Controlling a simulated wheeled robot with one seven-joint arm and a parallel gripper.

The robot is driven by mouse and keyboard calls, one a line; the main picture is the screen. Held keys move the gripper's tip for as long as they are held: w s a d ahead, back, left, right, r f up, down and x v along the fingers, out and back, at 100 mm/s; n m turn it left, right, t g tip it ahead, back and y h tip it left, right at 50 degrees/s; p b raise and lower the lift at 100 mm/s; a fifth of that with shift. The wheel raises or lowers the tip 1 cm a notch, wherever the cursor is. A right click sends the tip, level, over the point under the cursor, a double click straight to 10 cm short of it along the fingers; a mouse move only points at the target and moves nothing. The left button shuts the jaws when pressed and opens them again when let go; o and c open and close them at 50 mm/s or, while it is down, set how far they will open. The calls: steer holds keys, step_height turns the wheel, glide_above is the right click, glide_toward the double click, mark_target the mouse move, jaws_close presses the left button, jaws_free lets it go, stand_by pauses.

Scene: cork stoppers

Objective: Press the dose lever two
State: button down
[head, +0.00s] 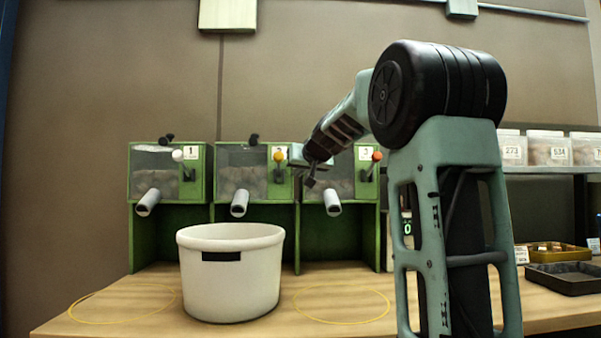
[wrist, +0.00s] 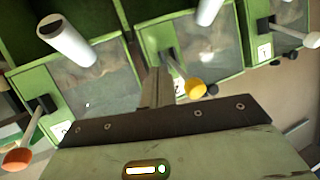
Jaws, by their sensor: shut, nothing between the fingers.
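Dose lever two has a yellow knob (head: 279,157) and stands at the right side of the middle green dispenser, by its number 2 label. In the wrist view the yellow knob (wrist: 196,88) is just right of my shut fingers (wrist: 157,75), with a small gap in the picture. In the head view my gripper (head: 311,182) is right of lever two, in front of the space between dispensers two and three. It holds nothing. Whether it touches the lever cannot be told. A white bucket (head: 230,283) stands on the counter below the middle dispenser's grey spout (head: 239,203).
Lever one with a white knob (head: 178,155) is to the left. Lever three with an orange knob (head: 376,157) is close right of my gripper. Yellow rings (head: 343,320) mark bare counter on both sides of the bucket.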

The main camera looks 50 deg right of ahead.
steer(key=d+r+v, duration=0.1)
steer(key=r+v, duration=0.1)
steer(key=v, duration=0.8)
steer(key=shift+r+p, duration=0.15)
steer(key=shift+p, duration=0.15)
stand_by(0.5)
